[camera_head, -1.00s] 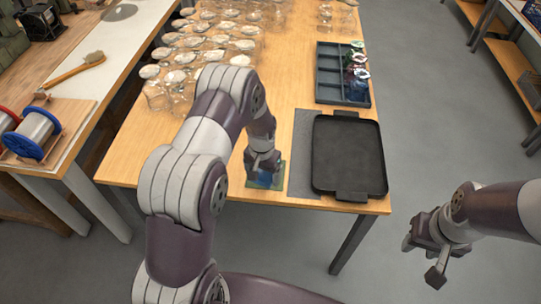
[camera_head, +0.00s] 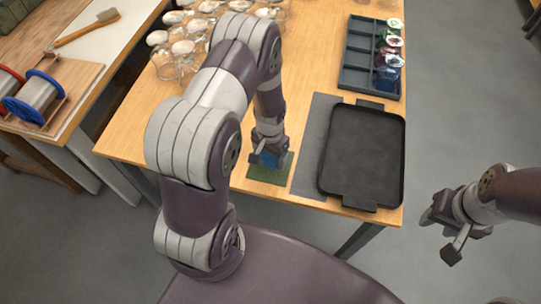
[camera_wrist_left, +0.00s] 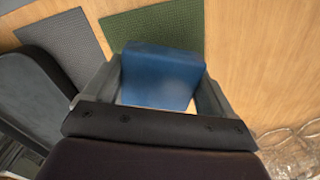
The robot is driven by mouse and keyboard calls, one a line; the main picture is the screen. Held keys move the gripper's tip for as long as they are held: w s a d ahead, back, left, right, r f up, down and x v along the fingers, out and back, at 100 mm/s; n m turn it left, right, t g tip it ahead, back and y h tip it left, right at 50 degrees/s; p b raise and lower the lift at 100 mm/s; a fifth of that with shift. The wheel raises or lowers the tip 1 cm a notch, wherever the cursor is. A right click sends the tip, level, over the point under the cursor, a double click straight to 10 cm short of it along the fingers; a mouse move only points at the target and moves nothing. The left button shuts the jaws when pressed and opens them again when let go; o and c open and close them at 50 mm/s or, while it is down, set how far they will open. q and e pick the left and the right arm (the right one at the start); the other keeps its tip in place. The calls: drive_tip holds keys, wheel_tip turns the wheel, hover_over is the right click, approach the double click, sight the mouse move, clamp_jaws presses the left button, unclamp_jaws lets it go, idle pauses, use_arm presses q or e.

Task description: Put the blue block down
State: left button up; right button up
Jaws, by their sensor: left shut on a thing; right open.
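The blue block (camera_wrist_left: 160,78) is between the fingers of my left gripper (camera_wrist_left: 165,88) in the left wrist view. In the head view the block (camera_head: 268,159) is partly hidden by my left gripper (camera_head: 266,150), which is shut on it at the green mat (camera_head: 262,176). The green mat (camera_wrist_left: 150,22) reaches out beyond the block in the wrist view. The block looks a little above the mat, but I cannot tell the gap. My right gripper (camera_head: 447,230) is open and empty, off the table's right side.
A grey mat (camera_head: 312,150) lies right of the green one. Several glass jars (camera_head: 185,50) stand at the back left. Bare wood (camera_head: 215,150) lies left of the green mat.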

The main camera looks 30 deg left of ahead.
sight(270, 160)
use_arm(q)
drive_tip(key=shift+f, duration=1.65)
drive_tip(key=o, duration=0.9)
drive_tip(key=shift+r, duration=0.1)
wheel_tip(270, 160, up, 11)
drive_tip(key=shift+d+r+b, duration=0.1)
drive_tip(key=shift+r+b, duration=0.1)
drive_tip(key=shift+b, duration=0.15)
drive_tip(key=s+d+r+n+t, duration=0.1)
drive_tip(key=s+d+r, duration=0.4)
drive_tip(key=s+r, duration=0.3)
wheel_tip(270, 160, up, 4)
drive_tip(key=shift+s+d+f+n, duration=0.2)
drive_tip(key=shift+s+n, duration=0.1)
drive_tip(key=shift+s, duration=0.1)
